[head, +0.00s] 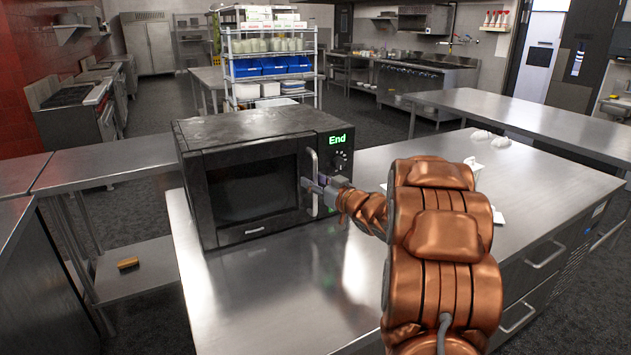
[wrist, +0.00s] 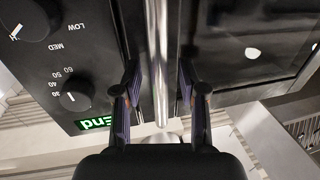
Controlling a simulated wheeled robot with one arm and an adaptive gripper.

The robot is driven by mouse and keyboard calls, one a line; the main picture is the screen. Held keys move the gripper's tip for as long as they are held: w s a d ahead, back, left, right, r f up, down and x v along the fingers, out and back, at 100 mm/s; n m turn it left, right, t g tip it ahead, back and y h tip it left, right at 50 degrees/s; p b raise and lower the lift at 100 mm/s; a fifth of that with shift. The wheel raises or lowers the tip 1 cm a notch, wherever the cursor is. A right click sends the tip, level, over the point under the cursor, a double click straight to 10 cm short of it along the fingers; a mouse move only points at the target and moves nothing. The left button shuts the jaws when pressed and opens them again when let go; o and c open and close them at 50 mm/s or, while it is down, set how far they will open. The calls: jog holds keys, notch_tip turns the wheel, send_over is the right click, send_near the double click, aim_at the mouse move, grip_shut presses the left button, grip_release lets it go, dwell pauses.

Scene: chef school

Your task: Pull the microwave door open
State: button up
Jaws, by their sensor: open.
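The black microwave (head: 245,128) stands on the steel counter with its door (head: 250,190) facing front. The door looks shut. Its handle (head: 310,160) is a vertical metal bar at the door's right edge. My gripper (head: 314,187) is at the handle, at about mid-height. In the wrist view the handle (wrist: 160,45) runs between the two open fingers of my gripper (wrist: 160,85), with one finger on each side. A gap shows between the handle and each finger. The dial panel (wrist: 60,70) and a green "End" display are beside the handle.
The steel counter (head: 250,300) is bare in front of the microwave. Small white items (head: 475,165) lie on it at the right, behind my arm. A side table (head: 110,170) stands at the left, and a stocked shelf rack (head: 268,85) is behind.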

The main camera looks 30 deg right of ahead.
jog(key=shift+c, duration=0.3)
grip_shut()
dwell(0.5)
